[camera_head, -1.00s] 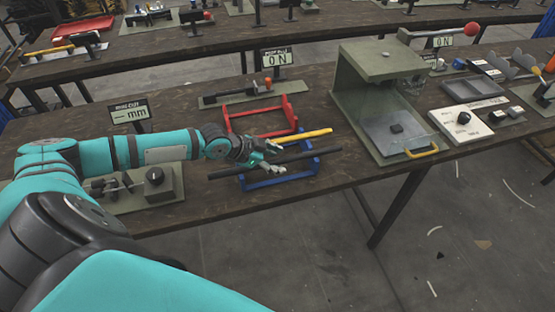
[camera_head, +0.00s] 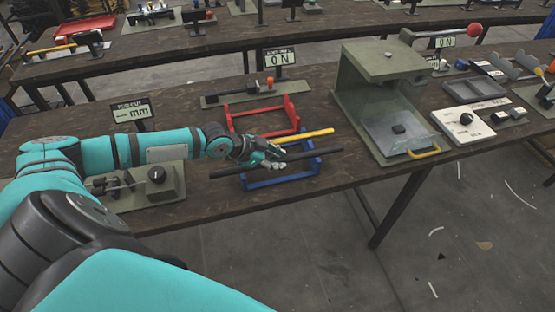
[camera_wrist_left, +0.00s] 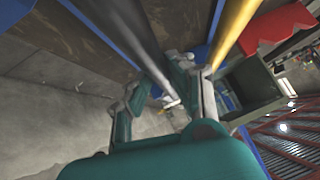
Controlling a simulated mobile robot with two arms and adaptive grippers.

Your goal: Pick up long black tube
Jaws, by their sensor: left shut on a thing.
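The long black tube (camera_head: 315,158) lies across the blue stand (camera_head: 285,180) on the front bench, running left to right. My left gripper (camera_head: 274,158) is at the tube's middle and shut on it. In the left wrist view, the black tube (camera_wrist_left: 128,32) runs in between the fingers (camera_wrist_left: 174,92). The fingers hide part of the tube, and I cannot tell whether it is clear of the stand. My right gripper is not in view.
A yellow tube (camera_head: 312,134) lies close behind the black one. A red stand (camera_head: 262,115) stands behind it. To the right is a green press (camera_head: 385,75) with a yellow handle.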

